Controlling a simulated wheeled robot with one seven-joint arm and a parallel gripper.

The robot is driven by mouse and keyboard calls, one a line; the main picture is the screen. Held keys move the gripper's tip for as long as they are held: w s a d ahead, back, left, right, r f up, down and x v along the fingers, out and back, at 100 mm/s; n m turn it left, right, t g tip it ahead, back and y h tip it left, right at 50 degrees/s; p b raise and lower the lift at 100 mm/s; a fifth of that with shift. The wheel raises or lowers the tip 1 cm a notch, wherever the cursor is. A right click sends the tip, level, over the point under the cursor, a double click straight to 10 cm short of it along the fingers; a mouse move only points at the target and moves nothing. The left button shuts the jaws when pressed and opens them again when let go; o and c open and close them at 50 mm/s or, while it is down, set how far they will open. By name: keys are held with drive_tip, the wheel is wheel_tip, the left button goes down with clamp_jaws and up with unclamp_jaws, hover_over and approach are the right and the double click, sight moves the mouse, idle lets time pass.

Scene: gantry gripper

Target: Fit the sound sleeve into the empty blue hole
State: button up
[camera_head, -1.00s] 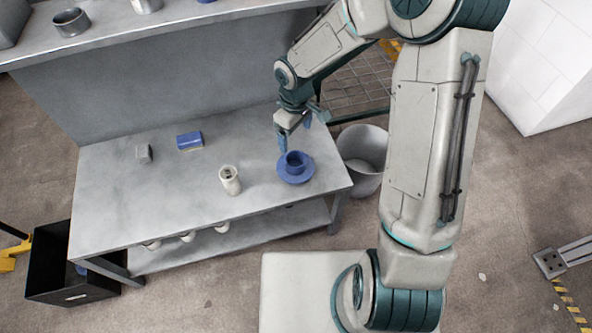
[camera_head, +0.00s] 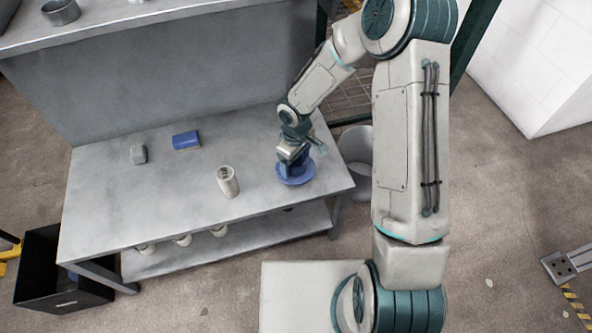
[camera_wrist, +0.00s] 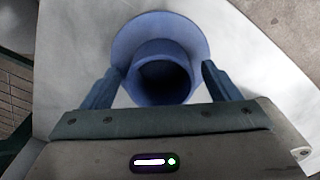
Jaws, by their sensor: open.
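A blue round piece (camera_head: 296,180) with a wide flange and a raised collar stands at the right end of the grey table. In the wrist view its dark open bore (camera_wrist: 163,82) shows and looks empty. My gripper (camera_head: 293,160) is over it, open, with one finger on each side of the collar; it also shows in the wrist view (camera_wrist: 162,70). I cannot tell whether the fingers touch the collar.
Several white cylinders sit on the lower shelf. A black bin (camera_head: 55,280) is at left, a pale bucket (camera_head: 358,150) at right. The table's left front is clear.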

drive_tip(key=shift+f, duration=0.2)
drive_tip(key=c, duration=1.1)
drive_tip(key=shift+c, duration=0.5)
drive_tip(key=shift+r, duration=0.15)
